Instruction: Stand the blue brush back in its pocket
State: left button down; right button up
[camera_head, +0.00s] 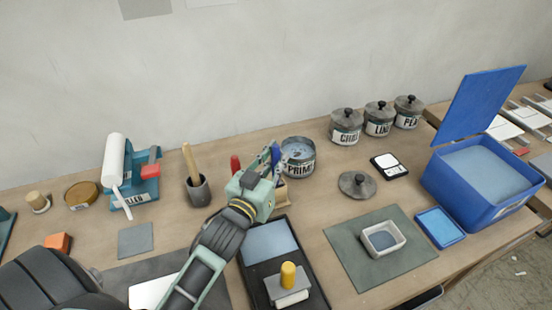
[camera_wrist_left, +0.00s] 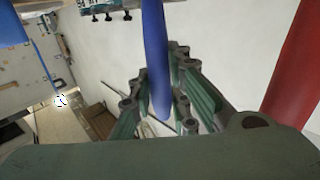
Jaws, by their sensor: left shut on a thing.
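The blue brush (camera_head: 275,154) shows as a short blue handle at the tips of my left gripper (camera_head: 268,163), beside the primer tin. In the left wrist view the blue handle (camera_wrist_left: 155,50) runs between the green fingers of the left gripper (camera_wrist_left: 160,95), which are shut on it. A light wooden holder (camera_head: 281,194) shows partly behind the gripper; its pockets are hidden. A red handle (camera_head: 235,164) stands just left of the gripper, and a large red handle (camera_wrist_left: 299,65) shows at the right of the wrist view. The brush's lower end is hidden. My right gripper is not in view.
The open primer tin (camera_head: 300,168) stands close right of the gripper. A dark cup (camera_head: 198,191) with a wooden handle is to the left. A black tray (camera_head: 254,277) lies in front. Lidded pots (camera_head: 346,127) stand at the back right, near a blue box (camera_head: 470,200).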

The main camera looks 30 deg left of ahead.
aim_at(276, 147)
pick_arm(q)
jog(key=shift+f, duration=0.1)
jog(key=c, duration=1.6)
grip_release()
jog(key=shift+o, duration=0.2)
jog(key=o, duration=0.5)
jog(key=shift+c, duration=0.2)
jog(key=shift+r+p, duration=4.05)
jog(key=shift+p, duration=0.05)
jog(key=shift+s+f, duration=0.1)
jog(key=shift+f, duration=0.05)
